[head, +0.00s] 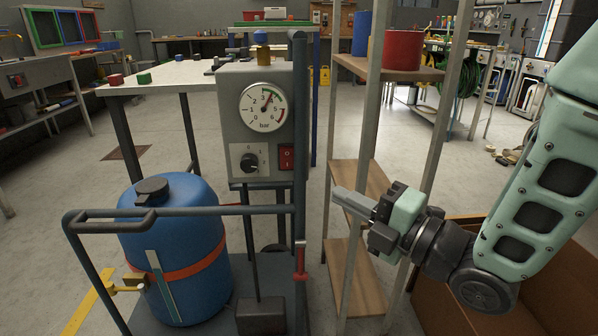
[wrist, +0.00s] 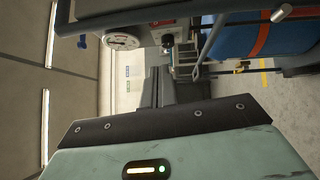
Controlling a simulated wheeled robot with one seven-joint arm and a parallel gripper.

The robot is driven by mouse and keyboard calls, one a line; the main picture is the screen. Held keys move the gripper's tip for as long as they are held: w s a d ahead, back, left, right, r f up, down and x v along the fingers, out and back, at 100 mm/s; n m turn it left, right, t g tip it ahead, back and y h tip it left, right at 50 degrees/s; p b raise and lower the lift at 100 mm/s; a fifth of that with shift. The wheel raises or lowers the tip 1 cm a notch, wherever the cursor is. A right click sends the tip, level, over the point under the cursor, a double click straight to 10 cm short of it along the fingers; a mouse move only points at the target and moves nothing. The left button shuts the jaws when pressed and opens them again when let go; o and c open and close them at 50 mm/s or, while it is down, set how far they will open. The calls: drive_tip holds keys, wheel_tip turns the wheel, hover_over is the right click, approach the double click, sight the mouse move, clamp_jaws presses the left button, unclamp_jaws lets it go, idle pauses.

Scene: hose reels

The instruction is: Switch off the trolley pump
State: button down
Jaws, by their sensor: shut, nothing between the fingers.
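The trolley pump's grey control box (head: 233,110) stands upright in the middle of the head view. It carries a round bar gauge (head: 263,106), a black knob (head: 250,161) and a red rocker switch (head: 287,157) at its lower right. I cannot tell which side of the switch is pressed in. My gripper (head: 338,192) is shut and empty, to the right of the box and a little lower than the switch, apart from it. In the wrist view my fingers (wrist: 156,86) point towards the trolley, with the gauge (wrist: 122,42) beyond them at upper left.
The trolley's blue tank (head: 180,235) stands at the left behind a bent rail (head: 150,213). A frame post (head: 299,130) rises beside the switch. A shelf rack (head: 385,70) with a red can (head: 402,50) is just behind my gripper. A cardboard box (head: 470,225) is at lower right.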

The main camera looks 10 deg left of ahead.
drive_tip(key=b, duration=0.1)
approach(283, 154)
drive_tip(key=s+a, duration=0.1)
drive_tip(key=a, duration=0.3)
drive_tip(key=w, duration=0.3)
drive_tip(key=shift+a+r+b, duration=0.1)
drive_tip(key=shift+a+b, duration=0.25)
drive_tip(key=shift+a, duration=0.05)
drive_tip(key=shift+w+a+r, duration=0.1)
drive_tip(key=shift+w, duration=0.4)
